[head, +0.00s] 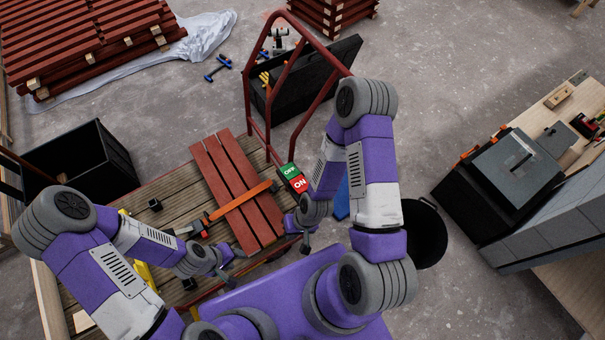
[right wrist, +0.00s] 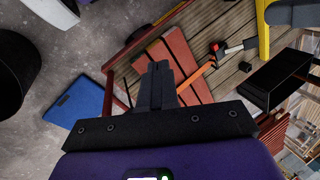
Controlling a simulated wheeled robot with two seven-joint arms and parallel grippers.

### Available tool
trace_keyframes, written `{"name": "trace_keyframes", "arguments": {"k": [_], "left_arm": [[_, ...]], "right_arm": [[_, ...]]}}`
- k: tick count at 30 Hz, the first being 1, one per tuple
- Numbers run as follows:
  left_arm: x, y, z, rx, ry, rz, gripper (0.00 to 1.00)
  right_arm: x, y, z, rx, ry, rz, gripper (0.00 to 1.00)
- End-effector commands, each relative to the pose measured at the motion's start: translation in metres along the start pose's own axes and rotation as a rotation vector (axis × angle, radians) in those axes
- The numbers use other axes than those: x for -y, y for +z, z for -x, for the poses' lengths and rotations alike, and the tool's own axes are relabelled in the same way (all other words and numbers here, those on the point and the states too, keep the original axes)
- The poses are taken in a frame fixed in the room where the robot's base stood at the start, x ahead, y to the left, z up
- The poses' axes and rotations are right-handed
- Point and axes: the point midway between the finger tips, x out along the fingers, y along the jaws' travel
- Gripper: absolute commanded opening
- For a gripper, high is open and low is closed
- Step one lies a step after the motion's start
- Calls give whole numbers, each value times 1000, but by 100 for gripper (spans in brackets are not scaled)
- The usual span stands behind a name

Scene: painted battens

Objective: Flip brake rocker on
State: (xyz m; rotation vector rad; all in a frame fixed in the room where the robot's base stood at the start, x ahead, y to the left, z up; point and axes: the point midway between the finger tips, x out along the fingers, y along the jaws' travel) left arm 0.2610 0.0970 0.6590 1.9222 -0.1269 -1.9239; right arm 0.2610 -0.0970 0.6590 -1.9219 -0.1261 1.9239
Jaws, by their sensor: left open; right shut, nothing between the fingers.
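The brake rocker (head: 293,178) sits at the cart's right end by the red handle frame. It has a green half marked OFF towards the back and a red half marked ON towards the front. I cannot tell which half is pressed in. My right gripper (head: 306,246) is below the rocker in the head view, apart from it. Its fingers are together and empty in the right wrist view (right wrist: 157,82). The rocker cannot be made out in that view. My left gripper (head: 232,270) is open near the cart's front edge, left of the right one.
Red battens (head: 237,190) lie on the plank deck (head: 180,190) with an orange-handled tool (head: 240,201) across them. The red tubular frame (head: 247,90) rises behind the rocker. A black bin (head: 430,225) stands on the floor at right. A blue object (right wrist: 75,104) lies beside the cart.

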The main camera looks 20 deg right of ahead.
Motion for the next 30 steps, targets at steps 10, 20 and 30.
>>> {"name": "trace_keyframes", "arguments": {"k": [10, 20, 30], "left_arm": [[-1, 0, 4, 0, 0, 1, 43], [-8, 1, 23, -1, 0, 0, 43], [-16, 2, 42, -1, 0, 0, 43]], "right_arm": [[0, -29, 0, -77, 19, -126, 0], [-29, -171, 32, -493, 96, -961, 0], [-58, -225, 85, -716, 171, -1992, 0]]}}
